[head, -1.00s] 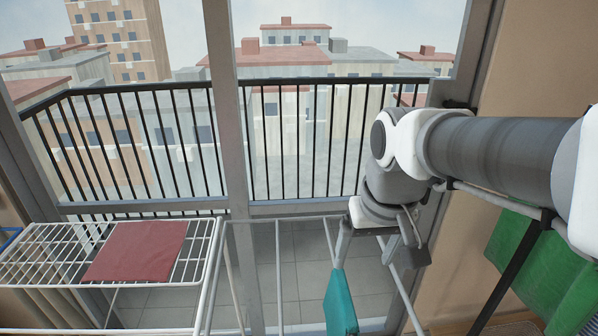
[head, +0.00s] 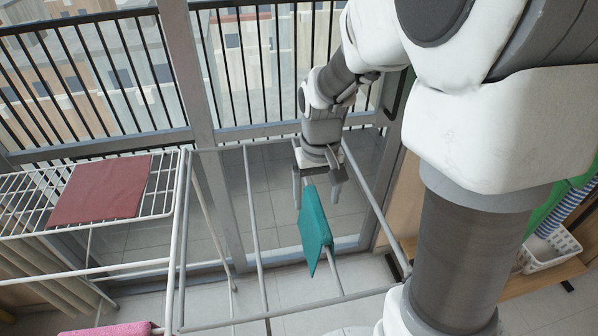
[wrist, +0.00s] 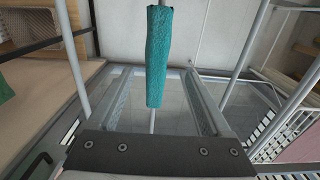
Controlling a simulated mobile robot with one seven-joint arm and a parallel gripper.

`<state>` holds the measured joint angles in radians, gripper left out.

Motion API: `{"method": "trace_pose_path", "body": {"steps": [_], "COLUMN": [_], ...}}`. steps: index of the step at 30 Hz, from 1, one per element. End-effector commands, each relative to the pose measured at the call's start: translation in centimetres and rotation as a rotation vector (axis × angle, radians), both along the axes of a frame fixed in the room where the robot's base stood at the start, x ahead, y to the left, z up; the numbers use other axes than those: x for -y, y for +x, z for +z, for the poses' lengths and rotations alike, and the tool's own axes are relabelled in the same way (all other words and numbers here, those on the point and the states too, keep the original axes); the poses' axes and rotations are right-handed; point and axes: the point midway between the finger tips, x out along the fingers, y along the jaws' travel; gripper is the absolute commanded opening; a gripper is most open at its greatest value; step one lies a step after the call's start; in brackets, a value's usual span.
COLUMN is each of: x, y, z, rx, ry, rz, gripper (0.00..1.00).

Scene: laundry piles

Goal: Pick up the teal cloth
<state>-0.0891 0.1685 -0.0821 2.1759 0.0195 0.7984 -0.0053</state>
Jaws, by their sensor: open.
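The teal cloth (head: 314,229) hangs folded over a thin rail of the drying rack (head: 253,207), with its lower edge in the air. My gripper (head: 318,190) is open and points down, with its two fingers on either side of the cloth's far end in the head view. In the wrist view the cloth (wrist: 158,60) runs along the rail between the open fingers (wrist: 153,78), its near end a little ahead of the gripper's dark base. I cannot tell whether either finger touches the cloth.
A red folded cloth (head: 101,190) lies on the rack's wire shelf (head: 165,187) at left. A pink cloth (head: 108,329) shows at the bottom left. A white basket (head: 549,250) stands at right. Glass doors and a balcony railing are behind the rack.

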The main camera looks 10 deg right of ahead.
Motion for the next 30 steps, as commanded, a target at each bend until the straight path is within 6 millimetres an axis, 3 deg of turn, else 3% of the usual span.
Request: {"method": "trace_pose_path", "body": {"steps": [3,11,19,29,30], "x": [0.0,0.1,0.5,0.5,0.5], "y": [-0.1,0.0,0.1,0.2,0.2], "z": [-2.1,-3.9,-7.8,-8.4,-8.4], "rx": [-0.003,-0.002,-0.003,0.001,0.001], "ry": [0.0,0.0,0.0,0.0,0.0], "rz": [0.0,0.0,0.0,0.0,0.0], "gripper": [0.83,0.83,0.83,0.83,0.76]}}
